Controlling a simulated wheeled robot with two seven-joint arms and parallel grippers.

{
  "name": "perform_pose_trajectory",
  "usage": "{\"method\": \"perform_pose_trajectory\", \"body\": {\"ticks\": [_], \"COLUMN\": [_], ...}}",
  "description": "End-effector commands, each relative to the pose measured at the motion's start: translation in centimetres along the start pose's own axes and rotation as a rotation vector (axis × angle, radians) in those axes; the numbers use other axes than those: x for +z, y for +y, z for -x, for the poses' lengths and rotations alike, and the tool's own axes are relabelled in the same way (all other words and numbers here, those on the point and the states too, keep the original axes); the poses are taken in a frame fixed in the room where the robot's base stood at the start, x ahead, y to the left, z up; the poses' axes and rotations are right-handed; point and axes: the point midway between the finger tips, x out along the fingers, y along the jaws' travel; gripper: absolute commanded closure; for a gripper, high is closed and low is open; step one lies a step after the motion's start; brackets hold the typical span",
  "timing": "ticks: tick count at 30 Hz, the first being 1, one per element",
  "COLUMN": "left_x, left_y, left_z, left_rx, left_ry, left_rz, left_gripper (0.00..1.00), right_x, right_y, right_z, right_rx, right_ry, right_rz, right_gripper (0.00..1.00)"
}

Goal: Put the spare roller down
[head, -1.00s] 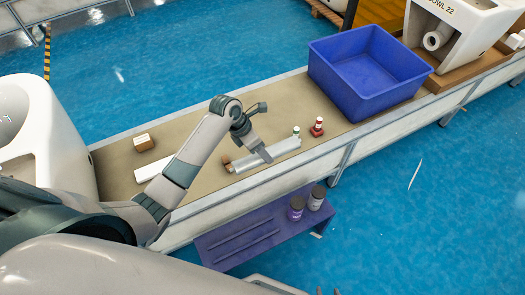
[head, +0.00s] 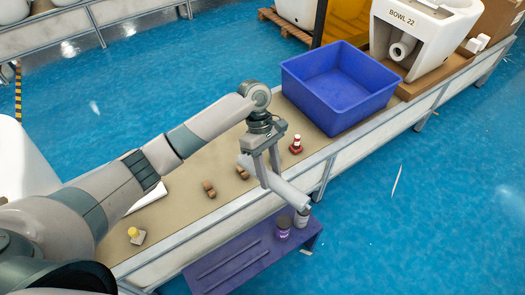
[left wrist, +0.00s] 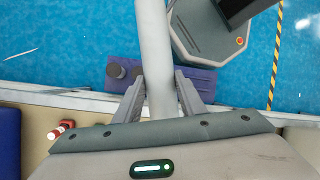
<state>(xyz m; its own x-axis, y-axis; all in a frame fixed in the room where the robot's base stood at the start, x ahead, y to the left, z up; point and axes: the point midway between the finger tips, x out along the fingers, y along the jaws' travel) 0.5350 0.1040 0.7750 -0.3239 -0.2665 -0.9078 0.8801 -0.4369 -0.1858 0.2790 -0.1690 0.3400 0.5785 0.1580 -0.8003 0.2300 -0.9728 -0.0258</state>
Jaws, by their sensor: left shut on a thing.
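The spare roller (head: 288,191), a pale grey cylinder, hangs slanted in my left gripper (head: 268,181) over the near edge of the conveyor. The left gripper points down with its two fingers shut on the roller. In the left wrist view the roller (left wrist: 154,55) runs upward from between the fingers (left wrist: 160,98). The purple shelf (head: 232,268), with two slots in its top, stands low beside the conveyor; its right part lies below the roller's outer end. The shelf (left wrist: 200,82) also shows beyond the fingers in the left wrist view. My right gripper is out of view.
Two jars, one purple (head: 282,230) and one grey (head: 301,219), stand at the shelf's right end. A blue bin (head: 338,100), a red-and-white object (head: 296,145), small brown pieces (head: 209,190) and a yellow-topped block (head: 135,236) sit on the conveyor (head: 215,160).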

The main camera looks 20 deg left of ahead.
Motion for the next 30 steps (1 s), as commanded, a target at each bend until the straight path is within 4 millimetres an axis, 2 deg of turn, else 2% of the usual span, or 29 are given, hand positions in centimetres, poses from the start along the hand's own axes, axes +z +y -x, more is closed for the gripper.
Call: {"method": "perform_pose_trajectory", "body": {"ticks": [4, 7, 12, 16, 21, 30], "left_x": [0.6, 0.2, -1.4, -2.6, -3.4, -3.5], "left_y": [-3.0, -5.6, -10.2, -12.8, -14.7, -14.9], "left_z": [0.4, 0.5, 0.8, 1.2, 1.6, 1.6], "left_rx": [-0.131, -0.218, -0.342, -0.403, -0.441, -0.445], "left_ry": [0.072, 0.114, 0.172, 0.2, 0.216, 0.218], "left_rz": [-0.318, -0.525, -0.822, -0.972, -1.065, -1.08], "left_gripper": [1.0, 1.0, 1.0, 1.0, 1.0, 1.0], "right_x": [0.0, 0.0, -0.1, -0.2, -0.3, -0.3], "right_y": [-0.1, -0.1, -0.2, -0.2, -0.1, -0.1], "right_z": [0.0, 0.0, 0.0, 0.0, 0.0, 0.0], "right_rx": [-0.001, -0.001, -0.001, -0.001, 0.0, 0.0], "right_ry": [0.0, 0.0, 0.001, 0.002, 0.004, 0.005], "right_rz": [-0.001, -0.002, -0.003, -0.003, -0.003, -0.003], "right_gripper": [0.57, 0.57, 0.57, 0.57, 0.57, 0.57]}}
